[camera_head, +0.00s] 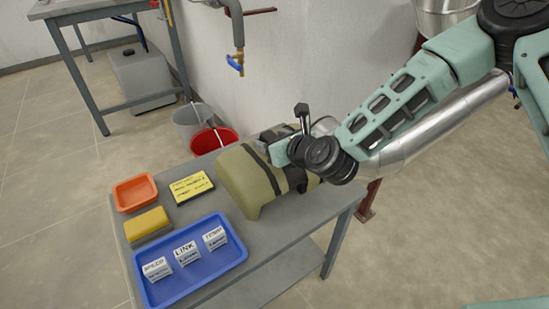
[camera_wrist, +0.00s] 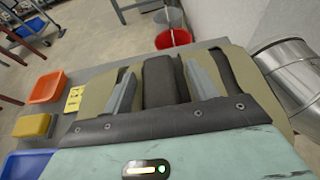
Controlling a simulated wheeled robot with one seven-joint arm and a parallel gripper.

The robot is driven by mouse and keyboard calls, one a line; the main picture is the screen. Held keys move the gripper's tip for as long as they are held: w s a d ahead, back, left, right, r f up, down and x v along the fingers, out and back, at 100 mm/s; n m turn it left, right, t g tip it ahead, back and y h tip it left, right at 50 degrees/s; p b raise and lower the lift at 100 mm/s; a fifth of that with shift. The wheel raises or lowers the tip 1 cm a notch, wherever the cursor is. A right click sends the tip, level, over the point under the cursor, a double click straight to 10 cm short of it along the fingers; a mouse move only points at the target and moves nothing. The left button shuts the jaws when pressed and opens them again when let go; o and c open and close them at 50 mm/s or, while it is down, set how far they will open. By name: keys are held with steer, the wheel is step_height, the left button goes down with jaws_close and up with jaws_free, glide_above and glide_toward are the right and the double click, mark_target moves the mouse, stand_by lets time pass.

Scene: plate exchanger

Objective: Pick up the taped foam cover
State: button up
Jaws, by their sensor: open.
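The taped foam cover (camera_head: 246,182) is a khaki block with dark bands, lying at the back right of the grey table. In the wrist view the khaki cover (camera_wrist: 98,97) fills the middle. My gripper (camera_wrist: 160,84) is open over it, with one grey finger on each side of a broad dark band. In the head view my gripper (camera_head: 284,149) is at the cover's upper right part. My wrist hides the cover's right end. I cannot tell whether the fingers touch it.
The grey table (camera_head: 318,214) also holds a blue tray (camera_head: 169,291) with three labelled blocks, a yellow sponge (camera_head: 147,223), an orange tray (camera_head: 135,193) and a yellow notepad (camera_head: 191,187). A silver pipe (camera_wrist: 295,75) runs close on the right. A red bucket (camera_head: 212,141) stands behind.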

jaws_close()
steer(key=shift+r, duration=0.1)
